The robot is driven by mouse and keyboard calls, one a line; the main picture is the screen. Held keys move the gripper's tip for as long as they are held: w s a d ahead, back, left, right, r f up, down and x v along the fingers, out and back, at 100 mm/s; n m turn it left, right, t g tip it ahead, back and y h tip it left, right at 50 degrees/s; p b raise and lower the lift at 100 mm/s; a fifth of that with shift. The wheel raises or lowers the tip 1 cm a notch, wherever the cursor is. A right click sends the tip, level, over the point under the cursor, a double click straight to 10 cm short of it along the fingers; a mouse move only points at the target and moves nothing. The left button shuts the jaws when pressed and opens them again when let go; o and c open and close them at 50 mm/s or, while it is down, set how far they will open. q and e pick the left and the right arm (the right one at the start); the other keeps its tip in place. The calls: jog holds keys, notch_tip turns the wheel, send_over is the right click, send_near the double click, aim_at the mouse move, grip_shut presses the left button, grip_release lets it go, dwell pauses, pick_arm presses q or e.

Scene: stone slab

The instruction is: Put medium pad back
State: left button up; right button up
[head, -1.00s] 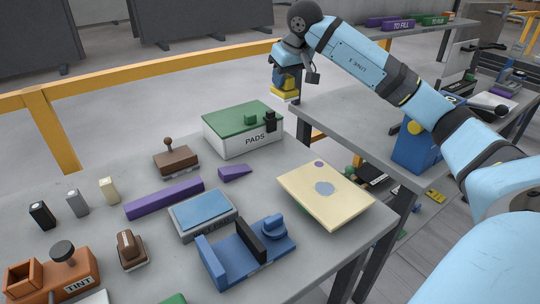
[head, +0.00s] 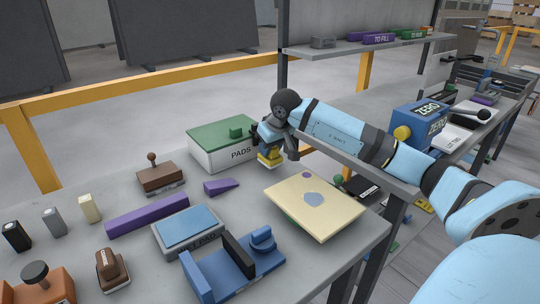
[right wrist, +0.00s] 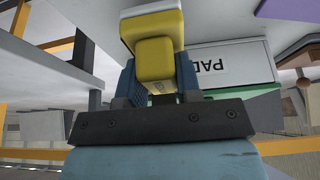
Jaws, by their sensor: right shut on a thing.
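My right gripper (head: 270,148) is shut on a yellow pad (head: 270,159), which it holds up near the right end of the PADS box. The yellow pad (right wrist: 156,58) fills the jaws in the right wrist view, with a paler part beyond it. The white PADS box (head: 222,156) has its green lid (head: 215,134) on, with a green knob on top. The box's label side (right wrist: 220,66) shows beside the gripper in the right wrist view. My left gripper is not in view.
A cream board (head: 325,218) with spots lies at the slab's right edge. A purple wedge (head: 221,187), a purple bar (head: 147,209), a brown stamp (head: 160,178), a blue-topped pad (head: 187,229) and a blue holder (head: 235,270) stand on the slab. A shelf stands behind at right.

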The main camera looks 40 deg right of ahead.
jog(key=shift+f, duration=1.15)
jog(key=shift+f, duration=0.15)
jog(key=o, duration=0.9)
